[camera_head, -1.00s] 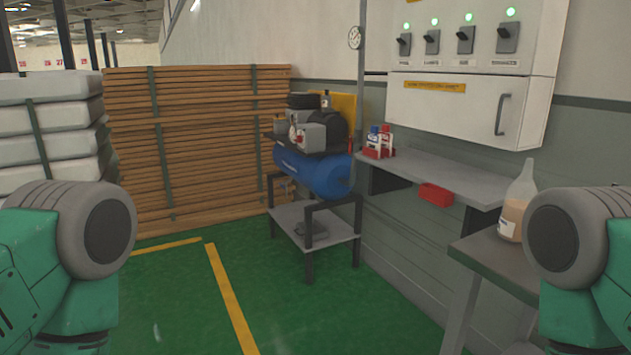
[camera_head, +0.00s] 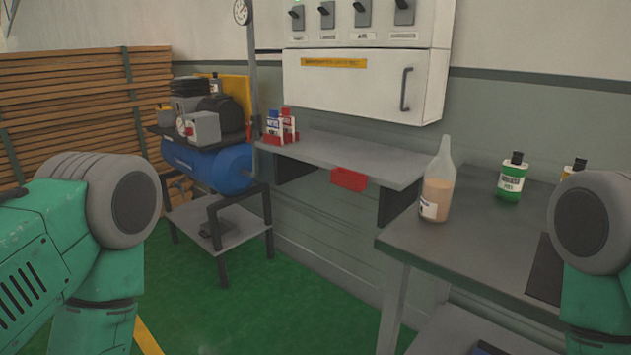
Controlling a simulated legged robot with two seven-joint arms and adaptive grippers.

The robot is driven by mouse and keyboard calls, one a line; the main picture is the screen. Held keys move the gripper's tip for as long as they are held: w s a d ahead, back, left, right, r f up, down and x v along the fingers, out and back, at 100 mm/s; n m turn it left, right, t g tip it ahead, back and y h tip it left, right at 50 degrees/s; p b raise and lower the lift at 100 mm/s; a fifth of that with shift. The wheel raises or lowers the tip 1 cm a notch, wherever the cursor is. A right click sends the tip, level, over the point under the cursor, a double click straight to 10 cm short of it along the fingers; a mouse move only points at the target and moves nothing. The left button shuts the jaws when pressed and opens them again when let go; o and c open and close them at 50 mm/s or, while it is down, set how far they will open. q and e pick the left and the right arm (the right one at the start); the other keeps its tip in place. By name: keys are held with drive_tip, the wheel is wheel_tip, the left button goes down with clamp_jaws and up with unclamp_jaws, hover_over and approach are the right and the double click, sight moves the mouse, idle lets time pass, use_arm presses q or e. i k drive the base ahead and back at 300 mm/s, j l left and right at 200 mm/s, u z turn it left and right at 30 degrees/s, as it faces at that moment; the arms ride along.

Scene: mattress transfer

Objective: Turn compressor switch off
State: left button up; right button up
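The compressor (camera_head: 214,168), with a blue tank and a grey motor block, sits on a dark metal stand at left. A grey box (camera_head: 199,129) with a small round dial or button is on its front. On the wall, a white control panel (camera_head: 373,30) carries a row of several dark lever switches (camera_head: 362,14). Their labels are too small to read surely. One green light (camera_head: 297,2) shows at the top edge; the area above the other switches is cut off. Only my green arm links show, at left and right; neither gripper is in view.
A grey shelf (camera_head: 350,155) with red and blue bottles (camera_head: 283,126) runs below the white cabinet (camera_head: 360,88). A workbench (camera_head: 465,222) with a squeeze bottle (camera_head: 437,185) and a green bottle (camera_head: 513,178) stands at right. Stacked planks (camera_head: 65,100) are at left. Green floor lies open in front.

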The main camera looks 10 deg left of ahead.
sight(188, 131)
drive_tip(key=i+j+z, duration=0.1)
drive_tip(key=i+j, duration=0.3)
drive_tip(key=j, duration=0.25)
drive_tip(key=i+j+z, duration=0.25)
drive_tip(key=i+j, duration=0.15)
drive_tip(key=j, duration=0.3)
drive_tip(key=i+j+z, duration=0.1)
drive_tip(key=j, duration=0.3)
drive_tip(key=i+j, duration=0.25)
drive_tip(key=j, duration=0.15)
drive_tip(key=l+z, duration=0.05)
